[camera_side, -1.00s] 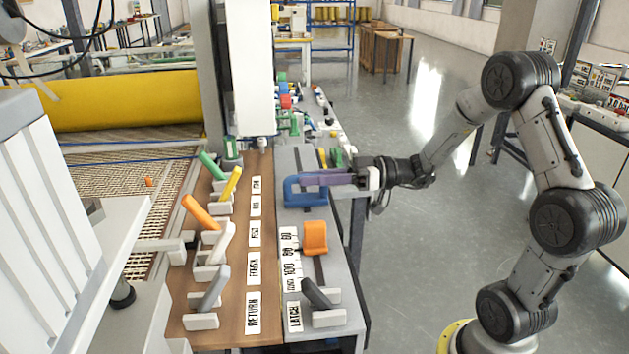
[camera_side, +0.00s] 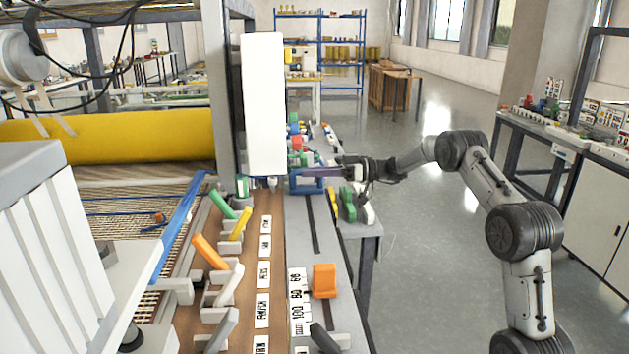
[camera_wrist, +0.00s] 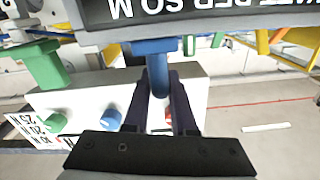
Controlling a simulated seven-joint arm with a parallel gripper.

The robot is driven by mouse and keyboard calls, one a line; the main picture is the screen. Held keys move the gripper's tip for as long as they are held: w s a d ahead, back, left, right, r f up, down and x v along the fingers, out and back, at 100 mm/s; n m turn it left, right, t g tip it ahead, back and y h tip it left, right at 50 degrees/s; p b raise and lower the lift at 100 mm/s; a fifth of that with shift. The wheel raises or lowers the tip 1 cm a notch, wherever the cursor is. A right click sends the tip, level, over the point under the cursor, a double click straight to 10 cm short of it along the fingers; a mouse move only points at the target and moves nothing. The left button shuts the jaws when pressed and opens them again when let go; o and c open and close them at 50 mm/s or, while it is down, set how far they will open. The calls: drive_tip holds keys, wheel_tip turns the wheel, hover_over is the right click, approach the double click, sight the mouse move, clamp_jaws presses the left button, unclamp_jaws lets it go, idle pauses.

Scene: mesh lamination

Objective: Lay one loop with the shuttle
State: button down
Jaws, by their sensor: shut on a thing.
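My gripper (camera_side: 325,172) is shut on a blue handle (camera_side: 306,186) at the far end of the grey panel. In the wrist view, its two dark fingers (camera_wrist: 160,105) close around a blue upright post (camera_wrist: 157,72). Fingertip contact is partly hidden. A small orange piece (camera_side: 160,217), perhaps the shuttle, lies on the brown mesh (camera_side: 110,232) at left, beside thin blue lines. A wide blue strip (camera_side: 182,225) runs along the mesh's right edge.
An orange slider block (camera_side: 324,281) sits nearer on the grey panel (camera_side: 335,245). Several coloured levers stand on the brown labelled board (camera_side: 262,215). In the wrist view, green (camera_wrist: 40,62) and blue (camera_wrist: 110,120) knobs are close by.

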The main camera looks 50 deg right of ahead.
drive_tip(key=shift+w+d, duration=0.35)
drive_tip(key=shift+d, duration=0.1)
drive_tip(key=shift+r, duration=0.1)
drive_tip(key=c, duration=0.8)
unclamp_jaws()
drive_tip(key=shift+o, duration=0.2)
drive_tip(key=v, duration=1.3)
drive_tip(key=shift+s+d, duration=0.25)
drive_tip(key=shift+s, duration=0.05)
